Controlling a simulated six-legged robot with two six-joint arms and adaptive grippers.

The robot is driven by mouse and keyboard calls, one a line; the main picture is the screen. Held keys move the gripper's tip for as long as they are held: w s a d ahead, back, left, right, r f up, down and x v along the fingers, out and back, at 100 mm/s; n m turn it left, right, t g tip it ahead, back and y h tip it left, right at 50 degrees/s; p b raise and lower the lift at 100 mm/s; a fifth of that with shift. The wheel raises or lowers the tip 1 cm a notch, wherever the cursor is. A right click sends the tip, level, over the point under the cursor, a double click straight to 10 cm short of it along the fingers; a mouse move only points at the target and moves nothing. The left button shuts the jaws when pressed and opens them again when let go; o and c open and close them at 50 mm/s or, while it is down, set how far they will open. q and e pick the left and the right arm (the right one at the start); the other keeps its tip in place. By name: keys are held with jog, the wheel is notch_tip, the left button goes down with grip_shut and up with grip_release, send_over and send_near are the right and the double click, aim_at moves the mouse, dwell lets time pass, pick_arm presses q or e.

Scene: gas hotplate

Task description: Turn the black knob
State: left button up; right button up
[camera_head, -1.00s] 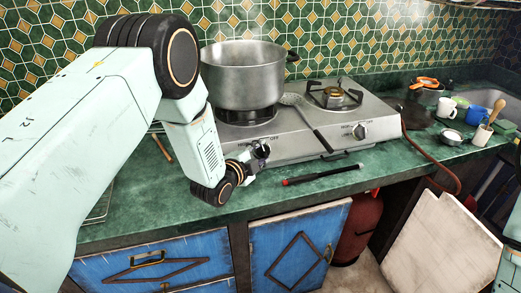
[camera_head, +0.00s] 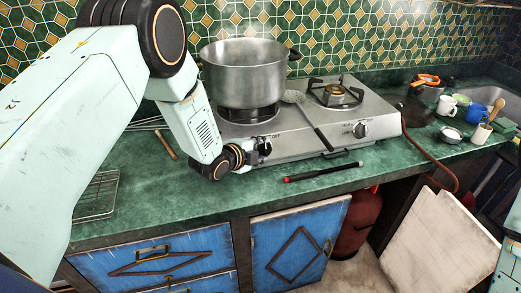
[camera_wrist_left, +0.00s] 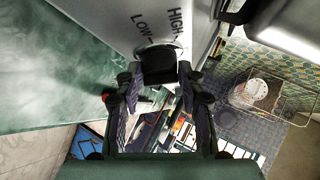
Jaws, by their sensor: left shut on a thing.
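The black knob (camera_wrist_left: 158,66) is on the front of the steel gas hotplate (camera_head: 300,139), below the pot. In the left wrist view it sits between my fingertips, with the words HIGH and LOW printed beside it. My left gripper (camera_wrist_left: 156,76) is shut on the knob. In the head view this gripper (camera_head: 259,151) reaches the left part of the hotplate's front, and its fingers hide most of the knob. A second knob (camera_head: 361,130) is free at the right of the front. My right gripper is not in view.
A big steel pot (camera_head: 243,75) stands on the left burner. A skimmer (camera_head: 308,115) lies across the hotplate between the burners. A black and red stick (camera_head: 322,172) lies on the green counter (camera_head: 190,205) in front. Cups (camera_head: 447,106) stand at right.

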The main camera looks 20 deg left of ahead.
pick_arm(q)
jog(key=shift+s+d+f, duration=0.1)
jog(key=shift+s+f, duration=0.1)
jog(key=shift+f, duration=0.05)
jog(key=o, duration=1.1)
jog(key=shift+w+r, duration=0.1)
jog(key=shift+r, duration=0.05)
jog(key=shift+o, duration=0.2)
jog(key=shift+s+a+r, duration=0.25)
jog(key=shift+s+r, duration=0.1)
jog(key=shift+s, duration=0.05)
jog(key=v, duration=1.1)
jog(key=shift+f, duration=0.1)
